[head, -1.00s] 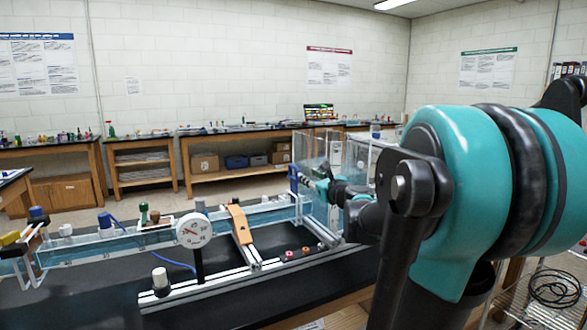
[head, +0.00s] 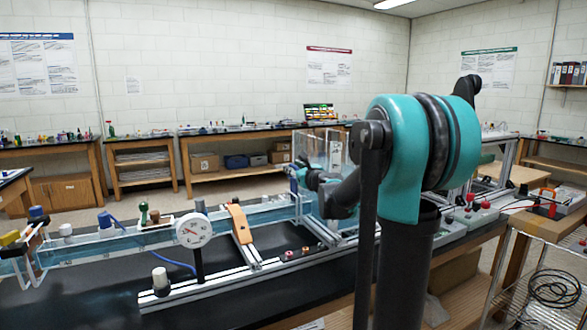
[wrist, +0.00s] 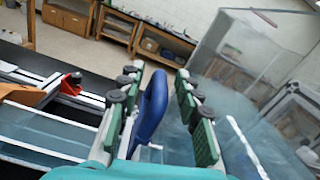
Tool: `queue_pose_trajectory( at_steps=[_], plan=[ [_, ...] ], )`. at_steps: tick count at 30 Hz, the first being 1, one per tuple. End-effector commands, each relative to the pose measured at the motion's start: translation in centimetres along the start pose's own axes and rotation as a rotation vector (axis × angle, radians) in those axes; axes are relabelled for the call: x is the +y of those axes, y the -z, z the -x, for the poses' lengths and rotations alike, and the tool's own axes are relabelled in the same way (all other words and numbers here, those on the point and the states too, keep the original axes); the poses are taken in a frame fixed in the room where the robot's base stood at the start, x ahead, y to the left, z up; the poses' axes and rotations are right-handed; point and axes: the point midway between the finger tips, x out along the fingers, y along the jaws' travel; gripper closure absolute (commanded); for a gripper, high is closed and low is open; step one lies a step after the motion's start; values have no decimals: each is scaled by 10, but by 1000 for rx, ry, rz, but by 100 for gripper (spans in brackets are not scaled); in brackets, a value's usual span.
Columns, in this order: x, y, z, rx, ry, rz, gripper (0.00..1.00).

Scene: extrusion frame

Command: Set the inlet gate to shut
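A blue upright handle (wrist: 151,108), which looks like the inlet gate's lever, stands by the clear tank in the wrist view. My gripper (wrist: 158,74) is open, with one green-padded finger on each side of the handle. The left finger looks close to the handle, and a gap shows on the right; I cannot tell whether either touches. In the head view my gripper (head: 299,175) is at the flume's tank end, and it and my arm largely hide the handle. The gate itself cannot be made out.
The clear tank (head: 335,150) stands just beyond my gripper. The water flume (head: 110,245) runs left from it, with a round dial gauge (head: 194,230) and an orange bracket (head: 239,224) in front. Benches line the back wall.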

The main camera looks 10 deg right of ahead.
Motion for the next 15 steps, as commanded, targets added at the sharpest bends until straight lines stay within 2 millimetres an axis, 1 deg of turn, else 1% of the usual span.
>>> queue_pose_trajectory(
  at_steps=[5,13,15],
  plan=[
    [0,0,0,0,0,0,66],
    [0,0,0,0,0,0,99],
    [0,0,0,0,0,0,100]
  ],
)
